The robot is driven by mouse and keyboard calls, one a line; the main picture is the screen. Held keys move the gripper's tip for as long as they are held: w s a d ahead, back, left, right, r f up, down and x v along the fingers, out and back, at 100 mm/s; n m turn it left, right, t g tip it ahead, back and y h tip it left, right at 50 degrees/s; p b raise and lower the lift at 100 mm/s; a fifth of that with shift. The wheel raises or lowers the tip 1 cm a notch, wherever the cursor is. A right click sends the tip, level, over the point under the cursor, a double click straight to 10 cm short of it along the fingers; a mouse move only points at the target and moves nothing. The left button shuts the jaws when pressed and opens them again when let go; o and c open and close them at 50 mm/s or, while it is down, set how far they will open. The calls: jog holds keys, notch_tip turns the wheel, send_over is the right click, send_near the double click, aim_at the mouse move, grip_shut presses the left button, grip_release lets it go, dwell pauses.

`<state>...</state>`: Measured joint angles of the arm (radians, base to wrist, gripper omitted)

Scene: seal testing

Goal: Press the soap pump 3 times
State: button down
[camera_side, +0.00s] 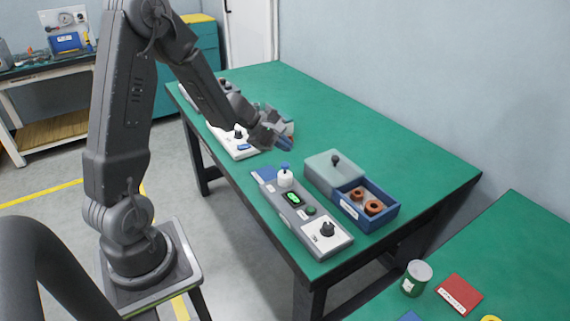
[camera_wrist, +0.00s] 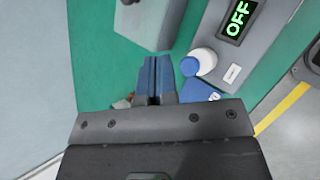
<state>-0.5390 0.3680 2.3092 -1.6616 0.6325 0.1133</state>
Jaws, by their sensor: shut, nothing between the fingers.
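The soap pump (camera_side: 285,180) is a small white cylinder with a blue top, standing at the far end of a grey panel. In the wrist view the pump (camera_wrist: 206,60) is just right of my fingertips, its blue nozzle nearest them. My gripper (camera_side: 286,144) is shut and empty, in the air above the green table, beyond the pump and apart from it. Its two blue fingers (camera_wrist: 157,62) are together in the wrist view. A blue pad (camera_wrist: 197,92) beside the pump is partly hidden by my gripper.
The panel (camera_side: 268,189) carries a green display reading OFF (camera_wrist: 237,16) and a black knob (camera_side: 327,230). A blue box (camera_side: 345,208) with brown rings and a grey-green lid (camera_side: 322,165) stands to the right. The table's (camera_side: 330,110) back right is clear.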

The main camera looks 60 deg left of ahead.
aim_at(285, 165)
jog(key=shift+f, duration=1.4)
dwell(1.0)
jog(key=shift+f, duration=0.4)
jog(key=shift+f, duration=0.85)
dwell(0.9)
jog(key=shift+r, duration=1.25)
jog(key=shift+r, duration=2.55)
